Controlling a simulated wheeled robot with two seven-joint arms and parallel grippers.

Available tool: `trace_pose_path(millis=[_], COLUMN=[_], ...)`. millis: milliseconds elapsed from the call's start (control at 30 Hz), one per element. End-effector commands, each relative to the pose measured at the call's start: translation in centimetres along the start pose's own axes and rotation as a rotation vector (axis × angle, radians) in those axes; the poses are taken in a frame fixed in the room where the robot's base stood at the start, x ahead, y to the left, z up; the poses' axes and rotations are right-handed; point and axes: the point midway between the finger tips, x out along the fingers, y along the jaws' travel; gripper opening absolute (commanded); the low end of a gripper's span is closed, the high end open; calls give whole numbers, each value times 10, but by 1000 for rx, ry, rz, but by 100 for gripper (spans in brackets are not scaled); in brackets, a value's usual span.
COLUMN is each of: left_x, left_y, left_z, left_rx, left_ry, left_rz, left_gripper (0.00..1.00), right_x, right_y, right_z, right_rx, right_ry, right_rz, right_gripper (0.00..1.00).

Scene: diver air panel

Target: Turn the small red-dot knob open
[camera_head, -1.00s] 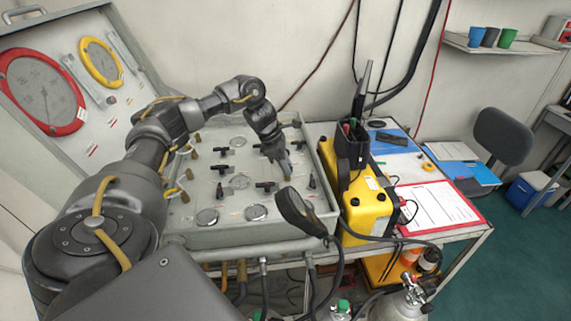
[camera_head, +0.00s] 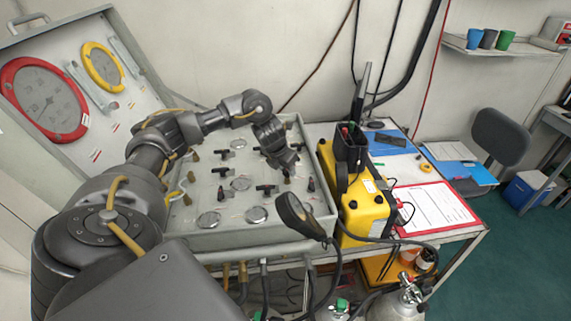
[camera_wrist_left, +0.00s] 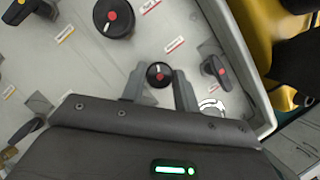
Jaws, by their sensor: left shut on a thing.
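The small black knob with a red dot (camera_wrist_left: 159,74) sits on the grey panel, between the two fingers of my left gripper (camera_wrist_left: 160,90) in the left wrist view. The fingers are shut on it, one on each side. Its white mark points up, slightly left. In the head view my left gripper (camera_head: 288,172) is low over the right part of the panel (camera_head: 215,236) and hides the knob. My right gripper is not in view.
A larger red-dot knob (camera_wrist_left: 114,17) lies up and left of the gripper, and a black red-dot handle (camera_wrist_left: 215,70) is close on its right. A yellow case (camera_head: 368,208) stands right of the panel.

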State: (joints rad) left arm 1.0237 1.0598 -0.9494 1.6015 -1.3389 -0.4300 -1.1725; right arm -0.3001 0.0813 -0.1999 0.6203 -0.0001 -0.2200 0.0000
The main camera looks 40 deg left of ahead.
Motion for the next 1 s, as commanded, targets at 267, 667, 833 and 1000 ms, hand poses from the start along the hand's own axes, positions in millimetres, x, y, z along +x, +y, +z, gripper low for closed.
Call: trace_pose_path(millis=[267,667,833,1000], left_x=[-3,-2,-2,-1], left_y=[0,0,0,0], left_z=[3,3,3,2], left_rx=[-105,-136,-135,-134], left_ry=[-7,-8,-8,-6], left_rz=[42,55,55,55], left_gripper=[8,8,8,49], right_x=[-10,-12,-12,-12], right_y=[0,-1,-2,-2], right_z=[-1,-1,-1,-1], right_rx=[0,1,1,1], right_ry=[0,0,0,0], right_rz=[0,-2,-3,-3], right_gripper=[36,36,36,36])
